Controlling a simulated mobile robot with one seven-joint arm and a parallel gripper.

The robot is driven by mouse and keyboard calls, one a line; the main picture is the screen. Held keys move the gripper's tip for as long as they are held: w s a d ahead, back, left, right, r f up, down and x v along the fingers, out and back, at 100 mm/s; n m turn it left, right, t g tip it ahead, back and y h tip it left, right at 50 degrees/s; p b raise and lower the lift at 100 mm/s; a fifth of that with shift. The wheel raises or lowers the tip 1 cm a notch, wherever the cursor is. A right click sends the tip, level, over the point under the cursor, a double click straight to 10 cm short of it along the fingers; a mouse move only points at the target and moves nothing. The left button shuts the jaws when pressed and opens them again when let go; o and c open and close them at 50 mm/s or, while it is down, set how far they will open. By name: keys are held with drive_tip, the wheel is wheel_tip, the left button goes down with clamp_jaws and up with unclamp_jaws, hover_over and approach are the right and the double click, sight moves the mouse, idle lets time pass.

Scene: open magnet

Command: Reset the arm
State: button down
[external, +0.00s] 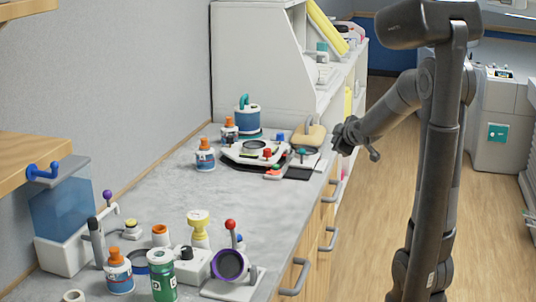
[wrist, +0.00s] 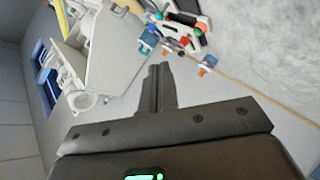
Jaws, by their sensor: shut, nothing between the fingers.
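My arm rises at the right of the external view, and its forearm reaches left toward the counter. My gripper (external: 341,139) is by the counter's right edge, beside the white device, with a visible gap from it. In the wrist view my gripper (wrist: 160,70) points up the picture with its two dark fingers together and nothing between them. The white device (external: 232,156) with a dark round top and coloured knobs sits on the counter; it also shows, partly cut off, at the top of the wrist view.
The grey counter (external: 160,200) holds orange-capped bottles (external: 205,158), a blue-and-white canister (external: 247,120), and a front cluster with a green jar (external: 162,278). Drawer handles (external: 329,238) stick out on its right side. A white shelf unit (external: 255,60) stands behind. Wooden floor is clear at right.

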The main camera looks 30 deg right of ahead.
drive_tip(key=s+a+m+g+y, duration=0.1)
drive_tip(key=s+a+m+g, duration=0.2)
drive_tip(key=s, duration=1.1)
drive_tip(key=s+a+m+g+y, duration=0.1)
drive_tip(key=s+a+m+g, duration=0.2)
drive_tip(key=s+a, duration=0.6)
drive_tip(key=s+m, duration=0.2)
drive_tip(key=s, duration=0.3)
drive_tip(key=shift+a+r+m+g, duration=0.15)
drive_tip(key=shift+r+m+g, duration=0.2)
drive_tip(key=shift+m+g, duration=0.05)
drive_tip(key=shift+s, duration=0.1)
